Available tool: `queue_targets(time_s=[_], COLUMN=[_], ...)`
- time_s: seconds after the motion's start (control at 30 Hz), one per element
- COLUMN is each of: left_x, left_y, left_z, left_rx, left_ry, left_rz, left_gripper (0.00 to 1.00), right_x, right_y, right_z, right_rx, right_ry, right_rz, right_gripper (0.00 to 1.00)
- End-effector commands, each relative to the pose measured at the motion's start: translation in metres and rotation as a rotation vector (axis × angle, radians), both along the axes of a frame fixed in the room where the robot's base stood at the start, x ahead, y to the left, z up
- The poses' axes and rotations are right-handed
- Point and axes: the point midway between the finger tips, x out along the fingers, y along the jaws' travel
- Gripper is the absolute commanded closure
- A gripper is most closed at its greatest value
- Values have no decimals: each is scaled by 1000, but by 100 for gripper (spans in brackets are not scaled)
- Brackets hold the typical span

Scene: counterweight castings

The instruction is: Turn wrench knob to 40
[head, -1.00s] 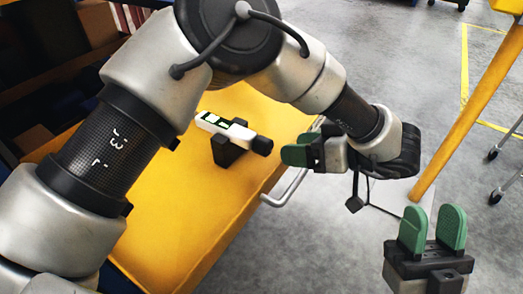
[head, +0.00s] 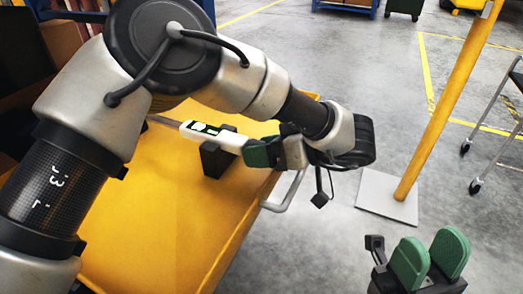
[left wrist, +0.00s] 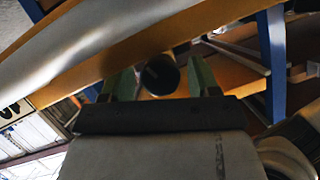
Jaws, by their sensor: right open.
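The wrench (head: 214,135) has a white body with a dark display and rests on a black stand (head: 217,160) on a yellow table. Its dark knob end is hidden behind my left gripper (head: 268,146) in the head view. In the left wrist view the round dark knob (left wrist: 159,75) sits between the green fingers of my left gripper (left wrist: 163,84), with a small gap on either side. That gripper looks open around the knob. Any scale reading is too small to make out. My right gripper (head: 430,262) is open and empty at the lower right, away from the table.
The yellow table (head: 150,235) has a clear top around the stand. A grey metal handle (head: 288,195) sticks out from its right edge. A yellow post (head: 450,100) stands on a pale base plate to the right. Grey floor lies open between them.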

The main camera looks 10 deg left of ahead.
Motion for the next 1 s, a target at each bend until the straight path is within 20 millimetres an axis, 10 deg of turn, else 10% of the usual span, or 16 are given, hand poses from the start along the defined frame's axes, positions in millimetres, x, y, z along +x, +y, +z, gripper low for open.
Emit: queue_targets(time_s=[0.3,1.0], left_x=[0,-2], left_y=[0,0], left_z=[0,1], left_rx=[0,-103], left_ry=[1,-308], left_rz=[0,-1], left_gripper=[84,84], right_x=[0,-2], right_y=[0,0], right_z=[0,20], right_rx=[0,1], right_ry=[1,16], right_rz=[0,1], right_gripper=[57,57])
